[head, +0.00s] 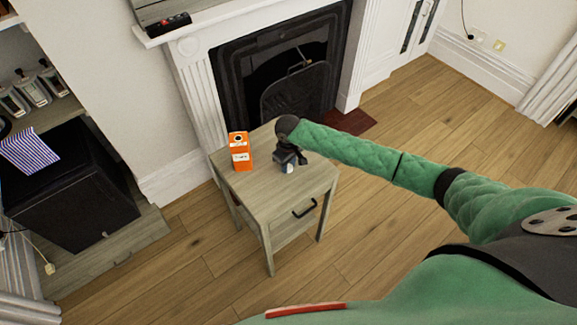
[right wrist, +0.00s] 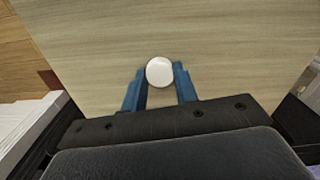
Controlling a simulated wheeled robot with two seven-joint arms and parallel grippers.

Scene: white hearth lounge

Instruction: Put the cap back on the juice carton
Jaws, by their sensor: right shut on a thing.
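The orange juice carton (head: 240,152) stands upright on the small wooden side table (head: 250,185), with a dark round opening showing on its top. My right gripper (head: 287,166) is over the table, to the right of the carton and apart from it. In the right wrist view, my right gripper (right wrist: 160,82) has its blue fingers shut on the round white cap (right wrist: 160,72). The cap is seen from above against the wooden tabletop; its height over the top is hard to tell. The carton is not in the right wrist view. My left gripper is not in view.
A fireplace (head: 285,85) with a white surround stands behind the table. A black cabinet (head: 70,185) with a striped cloth (head: 30,150) is at the left. The tabletop around the carton is otherwise clear, and open wooden floor lies right of the table.

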